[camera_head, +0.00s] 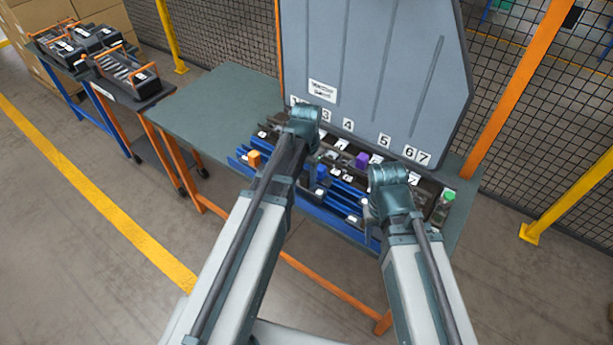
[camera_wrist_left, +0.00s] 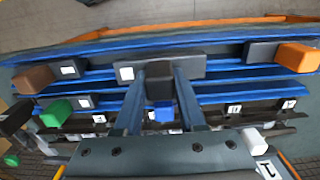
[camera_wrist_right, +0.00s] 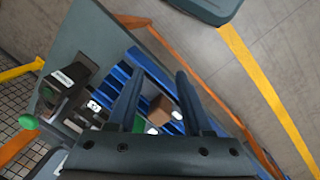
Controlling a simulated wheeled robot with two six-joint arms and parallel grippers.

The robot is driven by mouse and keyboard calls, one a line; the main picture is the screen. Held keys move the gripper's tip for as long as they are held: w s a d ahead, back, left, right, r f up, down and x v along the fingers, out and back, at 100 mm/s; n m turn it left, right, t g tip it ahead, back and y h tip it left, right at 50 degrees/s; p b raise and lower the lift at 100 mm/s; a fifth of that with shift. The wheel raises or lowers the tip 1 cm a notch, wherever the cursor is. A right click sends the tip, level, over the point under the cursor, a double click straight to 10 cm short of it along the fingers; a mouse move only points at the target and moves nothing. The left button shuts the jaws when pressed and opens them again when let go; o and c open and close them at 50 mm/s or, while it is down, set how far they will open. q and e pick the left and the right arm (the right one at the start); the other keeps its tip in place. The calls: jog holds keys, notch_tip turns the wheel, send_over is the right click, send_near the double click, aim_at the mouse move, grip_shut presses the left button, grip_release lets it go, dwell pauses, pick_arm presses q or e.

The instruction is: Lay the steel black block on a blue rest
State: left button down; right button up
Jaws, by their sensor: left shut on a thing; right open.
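The steel black block shows in the left wrist view as a grey body with a white label (camera_wrist_left: 192,68) and a black knob (camera_wrist_left: 159,88). My left gripper (camera_wrist_left: 160,80) is shut on the black knob. The grey body lies across or just above the blue rests (camera_wrist_left: 220,86); I cannot tell whether it touches. In the head view, my left wrist hides this block. My right gripper (camera_wrist_right: 158,92) is open and empty. A brown-knobbed block (camera_wrist_right: 159,110) shows beyond and between its fingers, with blue rests (camera_wrist_right: 118,76) beside it.
Orange-knobbed (camera_wrist_left: 298,57) and green-knobbed (camera_wrist_left: 56,113) blocks stand either side of the held block. A purple knob (camera_head: 361,160) sits further back. A tall grey panel (camera_head: 380,70) with number labels rises behind. The bench's left part (camera_head: 210,110) is clear.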

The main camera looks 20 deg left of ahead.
pick_arm(q)
jog(key=shift+f+b, duration=1.75)
jog(key=shift+f, duration=0.2)
jog(key=shift+c, duration=2)
grip_release()
jog(key=shift+r, duration=0.1)
notch_tip(320, 180, up, 14)
jog(key=p, duration=1.4)
jog(key=shift+f, duration=0.2)
